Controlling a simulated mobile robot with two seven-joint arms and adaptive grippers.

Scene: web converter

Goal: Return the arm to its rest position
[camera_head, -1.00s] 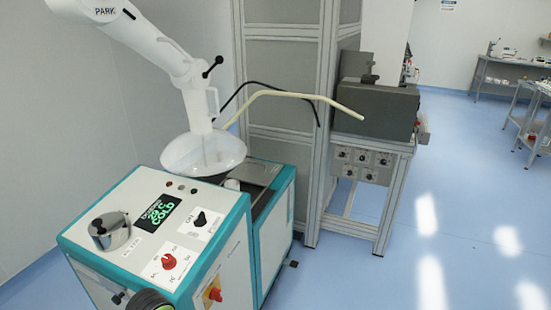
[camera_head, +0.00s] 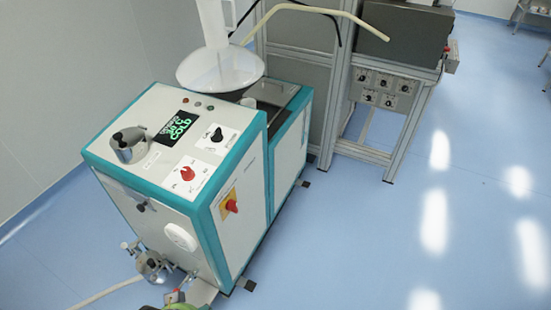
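Neither of my grippers can be made out in the head view, and no arm of mine is clearly visible. A white and teal machine (camera_head: 205,225) stands left of the middle.
A white funnel (camera_head: 220,70) sits above the machine's rear. Metal fittings with a pale hose (camera_head: 105,292) stick out at its lower front. A grey frame with a control box (camera_head: 385,88) stands behind to the right. Blue floor (camera_head: 400,240) is clear on the right.

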